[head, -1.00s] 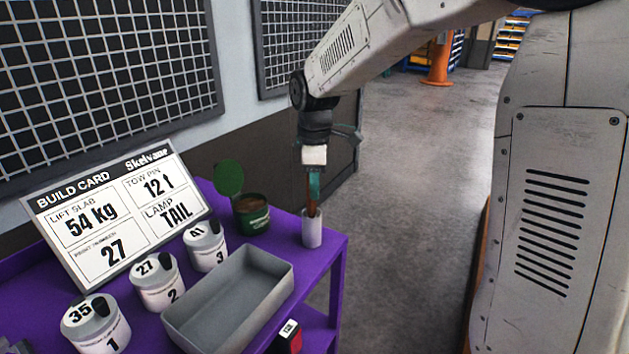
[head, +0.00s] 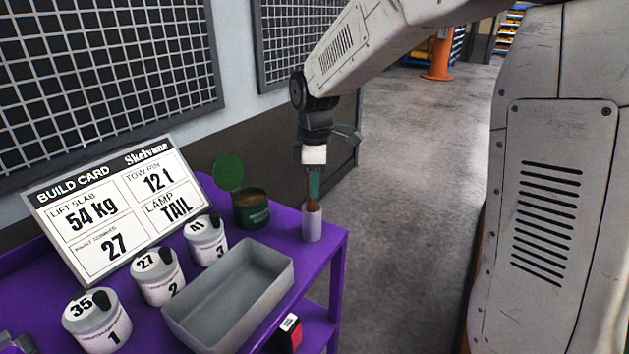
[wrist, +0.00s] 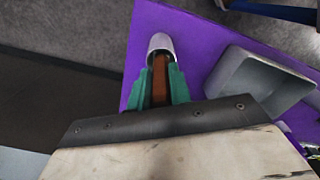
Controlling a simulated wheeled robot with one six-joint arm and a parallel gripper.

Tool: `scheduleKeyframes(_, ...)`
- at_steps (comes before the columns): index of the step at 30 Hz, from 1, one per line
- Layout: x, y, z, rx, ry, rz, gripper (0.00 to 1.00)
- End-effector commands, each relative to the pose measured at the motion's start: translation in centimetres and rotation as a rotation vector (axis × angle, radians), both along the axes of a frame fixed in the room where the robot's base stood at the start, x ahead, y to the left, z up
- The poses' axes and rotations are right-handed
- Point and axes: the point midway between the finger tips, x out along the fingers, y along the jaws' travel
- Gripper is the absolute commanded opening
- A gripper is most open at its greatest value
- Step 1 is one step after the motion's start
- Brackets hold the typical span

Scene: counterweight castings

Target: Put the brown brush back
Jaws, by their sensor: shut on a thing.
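The brown brush (wrist: 160,80) is upright between the green fingers of my gripper (wrist: 160,88), which are shut on it. Its lower end is inside the mouth of the white cup (head: 312,224), so that end is hidden. In the head view the brush (head: 309,192) shows partly behind a green finger of my gripper (head: 313,184), directly above the cup. The cup stands at the far right corner of the purple cart (head: 326,256). It also shows in the wrist view (wrist: 161,43).
An open green tin (head: 251,211) stands left of the cup. A grey tray (head: 232,296) lies in front, with numbered pots (head: 158,277) and a build card (head: 112,212) to its left. A red and black object (head: 288,334) is on the lower shelf.

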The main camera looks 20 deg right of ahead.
Motion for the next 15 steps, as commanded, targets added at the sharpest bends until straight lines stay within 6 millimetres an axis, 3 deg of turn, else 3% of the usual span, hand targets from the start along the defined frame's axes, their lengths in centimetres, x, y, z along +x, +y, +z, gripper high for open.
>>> scheduleKeyframes(11, -0.02, 0.0, -0.78, -0.001, 0.001, 0.0, 0.0)
scheduleKeyframes(12, -0.01, 0.0, -0.77, 0.0, 0.001, 0.0, 0.28)
scheduleKeyframes(14, -0.01, 0.0, -0.76, 0.0, 0.001, 0.0, 0.45)
scheduleKeyframes(15, -0.02, 0.0, -0.76, 0.0, 0.001, 0.0, 0.46)
